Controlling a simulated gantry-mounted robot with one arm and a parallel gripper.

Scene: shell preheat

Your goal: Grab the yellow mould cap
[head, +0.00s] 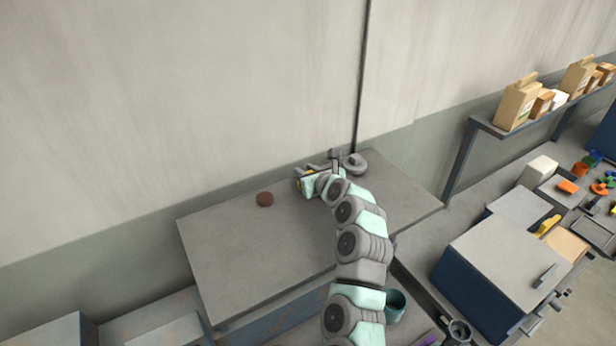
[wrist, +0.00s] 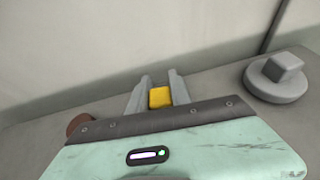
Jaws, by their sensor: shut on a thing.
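The yellow mould cap (wrist: 160,97) shows in the wrist view between the two grey fingers of my gripper (wrist: 158,92). My gripper is shut on it. In the head view my gripper (head: 306,172) is at the back of the grey table, close to the wall, and only a bit of yellow shows beside it. My gripper hides the lower part of the cap, so I cannot tell whether it touches the table.
A reddish-brown disc (head: 265,199) lies on the grey table (head: 235,265), left of my gripper. A grey round piece with a square knob (wrist: 275,78) stands to the right. The wall (head: 180,90) is close behind. The table's front left is clear.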

